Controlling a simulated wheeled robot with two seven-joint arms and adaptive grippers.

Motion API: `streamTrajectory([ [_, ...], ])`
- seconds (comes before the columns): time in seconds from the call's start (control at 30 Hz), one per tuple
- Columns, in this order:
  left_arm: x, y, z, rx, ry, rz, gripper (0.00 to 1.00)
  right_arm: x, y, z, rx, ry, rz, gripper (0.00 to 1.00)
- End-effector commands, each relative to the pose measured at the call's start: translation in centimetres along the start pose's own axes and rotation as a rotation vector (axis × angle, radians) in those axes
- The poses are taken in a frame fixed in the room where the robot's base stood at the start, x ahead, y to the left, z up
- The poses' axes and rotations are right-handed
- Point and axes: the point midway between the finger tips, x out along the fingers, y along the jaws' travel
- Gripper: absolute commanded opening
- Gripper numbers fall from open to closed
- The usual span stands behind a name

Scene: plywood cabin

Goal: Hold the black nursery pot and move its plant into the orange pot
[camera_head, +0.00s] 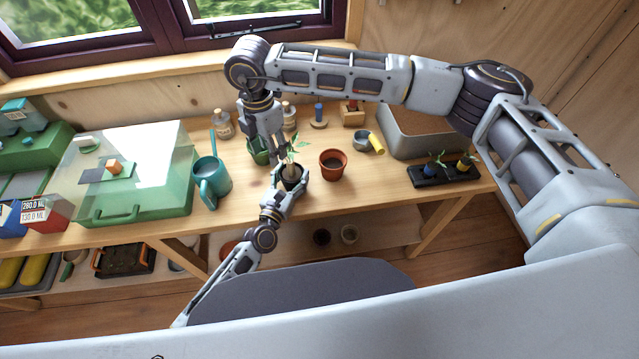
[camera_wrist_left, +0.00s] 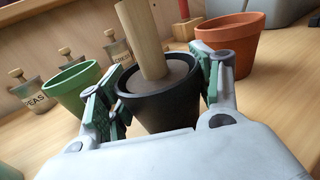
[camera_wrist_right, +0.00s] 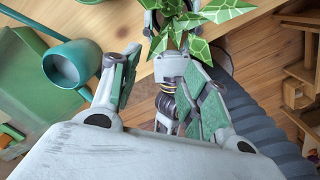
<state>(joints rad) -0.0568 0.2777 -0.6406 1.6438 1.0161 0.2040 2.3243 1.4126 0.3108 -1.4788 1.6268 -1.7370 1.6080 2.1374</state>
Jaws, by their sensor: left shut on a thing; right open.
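The black nursery pot (camera_head: 291,184) stands upright on the bench. My left gripper (camera_wrist_left: 160,80) is shut on it, one finger on each side of its wall, and the pot (camera_wrist_left: 158,106) shows dark soil and a thick tan stem (camera_wrist_left: 143,38). The plant's green leaves (camera_wrist_right: 190,20) rise above the pot. My right gripper (camera_head: 278,152) is open and points down, just behind and left of the leaves in the head view; its fingers look empty in the right wrist view (camera_wrist_right: 163,62). The orange pot (camera_head: 333,164) stands to the right, upright, with dark soil inside.
A teal watering can (camera_head: 211,182) and green pot (camera_head: 259,152) stand left of the black pot. Labelled jars (camera_head: 222,124) stand behind. Bare bench surrounds the orange pot.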

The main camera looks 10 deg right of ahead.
Motion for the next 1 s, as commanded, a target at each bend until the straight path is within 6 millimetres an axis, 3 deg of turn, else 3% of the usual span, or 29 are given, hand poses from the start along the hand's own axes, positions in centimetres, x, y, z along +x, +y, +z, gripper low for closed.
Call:
streamTrajectory([
  [0.4,0.0,0.0,0.0,0.0,0.0,0.0,0.21,2.2,0.0,-6.7,-0.063,0.265,0.061,0.46],
  [1.0,0.0,0.0,0.0,0.0,0.0,0.0,0.21,2.3,0.0,-14.3,-0.084,0.624,0.185,0.46],
])
